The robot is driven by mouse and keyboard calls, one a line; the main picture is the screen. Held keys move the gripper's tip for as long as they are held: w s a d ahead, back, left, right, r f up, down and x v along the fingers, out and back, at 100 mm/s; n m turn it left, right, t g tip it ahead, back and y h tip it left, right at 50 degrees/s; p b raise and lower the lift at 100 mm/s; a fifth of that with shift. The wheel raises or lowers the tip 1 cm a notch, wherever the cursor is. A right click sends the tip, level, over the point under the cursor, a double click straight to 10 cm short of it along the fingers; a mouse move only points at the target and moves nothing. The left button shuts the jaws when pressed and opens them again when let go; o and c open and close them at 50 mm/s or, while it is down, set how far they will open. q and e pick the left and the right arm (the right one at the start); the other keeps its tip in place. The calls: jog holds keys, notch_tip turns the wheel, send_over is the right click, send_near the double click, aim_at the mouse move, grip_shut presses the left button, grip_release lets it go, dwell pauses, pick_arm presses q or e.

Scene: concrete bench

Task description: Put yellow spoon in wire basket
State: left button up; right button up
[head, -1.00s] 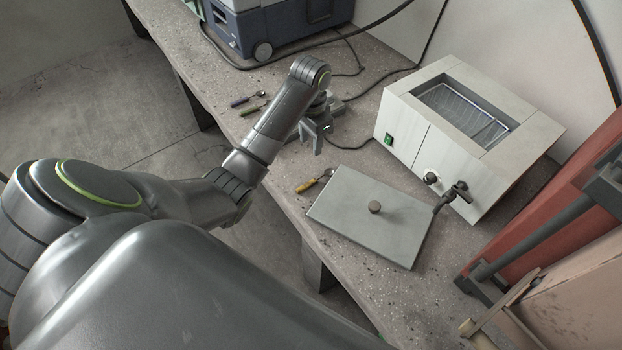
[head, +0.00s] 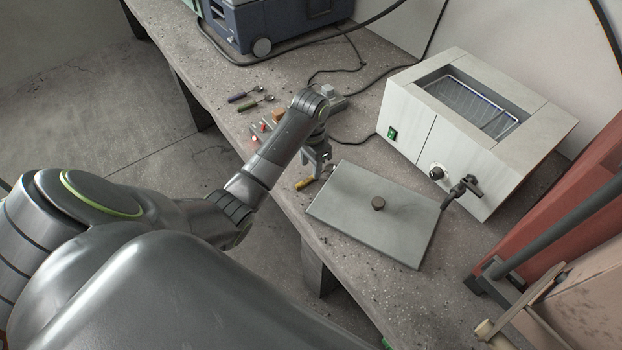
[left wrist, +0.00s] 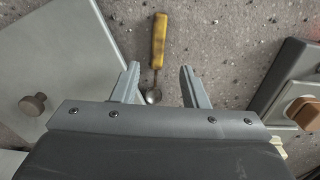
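The yellow spoon (head: 305,183) lies on the bench beside the grey lid, its handle partly showing past my left gripper. In the left wrist view its yellow handle (left wrist: 158,42) points away and its metal bowl lies near the gap between my fingers. My left gripper (head: 319,165) is above the spoon; in the left wrist view its fingers (left wrist: 161,84) are open, one on each side of the bowl, with nothing held. The wire basket (head: 470,104) sits inside the opening of the white box. My right gripper is not in view.
The grey lid (head: 350,218) with a round knob lies right of the spoon. The white box (head: 402,116) has a tap on its front. A dark blue case (head: 285,18) stands at the back. A red object (head: 590,165) stands at right.

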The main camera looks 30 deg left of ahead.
aim_at(310, 178)
pick_arm(q)
jog(key=f, duration=0.4)
jog(key=shift+s+d, duration=0.1)
jog(key=shift+s, duration=0.15)
grip_shut()
notch_tip(310, 178, up, 10)
dwell(0.5)
